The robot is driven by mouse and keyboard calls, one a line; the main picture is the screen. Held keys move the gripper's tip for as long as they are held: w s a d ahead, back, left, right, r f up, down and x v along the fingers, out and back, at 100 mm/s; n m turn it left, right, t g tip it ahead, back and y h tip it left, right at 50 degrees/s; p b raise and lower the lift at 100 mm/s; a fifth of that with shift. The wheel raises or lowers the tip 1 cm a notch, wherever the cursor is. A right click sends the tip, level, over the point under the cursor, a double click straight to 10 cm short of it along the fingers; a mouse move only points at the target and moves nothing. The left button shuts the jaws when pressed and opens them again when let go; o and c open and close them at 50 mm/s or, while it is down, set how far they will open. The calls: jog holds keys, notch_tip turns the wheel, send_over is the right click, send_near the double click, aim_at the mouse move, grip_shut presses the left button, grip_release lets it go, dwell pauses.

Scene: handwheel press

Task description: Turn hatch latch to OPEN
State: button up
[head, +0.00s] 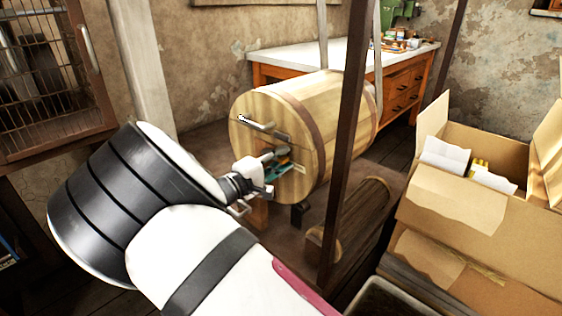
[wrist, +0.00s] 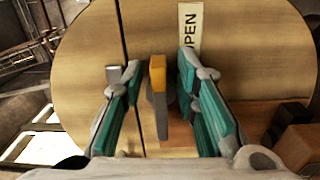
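The wooden barrel (head: 335,115) lies on its side, its round end face (wrist: 85,60) towards me. On this face is the hatch latch (wrist: 158,95), a narrow dark grey bar with an orange end. It lies lengthwise between the two green-padded fingers of my gripper (wrist: 152,78), with a gap visible on each side. My gripper (head: 272,176) is open at the lower part of the face.
A metal handle (head: 264,128) sits higher on the barrel face. A dark post (head: 344,160) stands right of the face. An open cardboard box (head: 470,215) is at the right, a log (head: 352,222) below the barrel. A workbench (head: 285,62) stands behind.

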jog(key=shift+f, duration=0.1)
jog(key=shift+s+a, duration=0.15)
jog(key=shift+s, duration=0.05)
jog(key=v, duration=1.1)
jog(key=shift+s+a, duration=0.2)
